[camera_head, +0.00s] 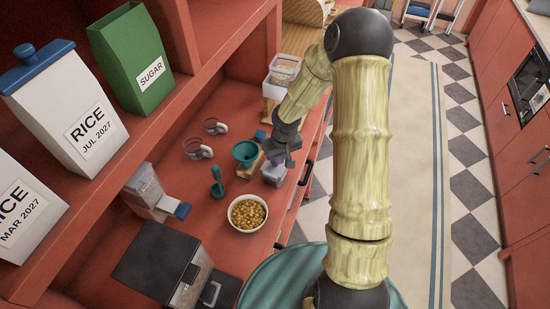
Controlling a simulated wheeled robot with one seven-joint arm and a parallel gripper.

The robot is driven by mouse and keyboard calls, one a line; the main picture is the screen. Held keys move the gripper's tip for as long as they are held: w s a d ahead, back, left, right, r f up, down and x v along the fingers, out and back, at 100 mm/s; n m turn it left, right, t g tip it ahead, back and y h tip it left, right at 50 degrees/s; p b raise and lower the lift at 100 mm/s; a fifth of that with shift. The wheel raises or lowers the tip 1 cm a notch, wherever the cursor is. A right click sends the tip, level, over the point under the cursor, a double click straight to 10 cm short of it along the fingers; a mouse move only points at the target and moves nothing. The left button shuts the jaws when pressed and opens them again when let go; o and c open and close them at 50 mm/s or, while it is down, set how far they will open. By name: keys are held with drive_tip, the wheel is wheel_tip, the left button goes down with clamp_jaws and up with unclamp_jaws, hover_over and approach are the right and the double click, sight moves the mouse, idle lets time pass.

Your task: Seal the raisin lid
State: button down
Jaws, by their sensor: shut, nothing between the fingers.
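My gripper (283,154) is at the end of my arm, low over the counter's right side. Its fingers are shut and small in view. Just below it is a small pale lavender container (273,173); I cannot tell whether they touch. A small blue piece (260,136) shows left of the gripper, partly hidden. A grey-white canister (145,192) with an unreadable label stands at the counter's left, with a blue lid-like piece (181,211) beside it. No raisin label is readable, so I cannot tell which piece is the raisin lid.
A teal funnel (246,152), teal scoop (217,182), clear cups (198,150) and a white bowl (262,201) of golden bits crowd the red counter. A dark-lidded container (154,258) stands in front. Rice (75,115) and sugar (131,62) canisters fill the shelf.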

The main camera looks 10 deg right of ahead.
wheel_tip(320, 180, up, 3)
drive_tip(key=shift+f+p, duration=0.2)
drive_tip(key=shift+p, duration=0.65)
drive_tip(key=c, duration=2.1)
unclamp_jaws()
wheel_tip(320, 180, up, 6)
drive_tip(key=m+h, duration=0.1)
drive_tip(key=m, duration=0.8)
hover_over(274, 161)
drive_tip(key=s, duration=0.1)
drive_tip(key=shift+s+a+f+b, duration=0.15)
drive_tip(key=shift+a+f+b, duration=0.05)
drive_tip(key=shift+a+b, duration=0.15)
drive_tip(key=shift+f, duration=0.15)
drive_tip(key=f+b, duration=0.2)
drive_tip(key=f, duration=0.1)
drive_tip(key=f+b, duration=0.2)
drive_tip(key=f, duration=0.1)
drive_tip(key=w+f+b, duration=0.1)
drive_tip(key=f+b, duration=0.1)
drive_tip(key=f, duration=0.1)
drive_tip(key=shift+w+d+f+b, duration=0.1)
drive_tip(key=shift+d+f+b, duration=0.25)
drive_tip(key=shift+d+b, duration=0.05)
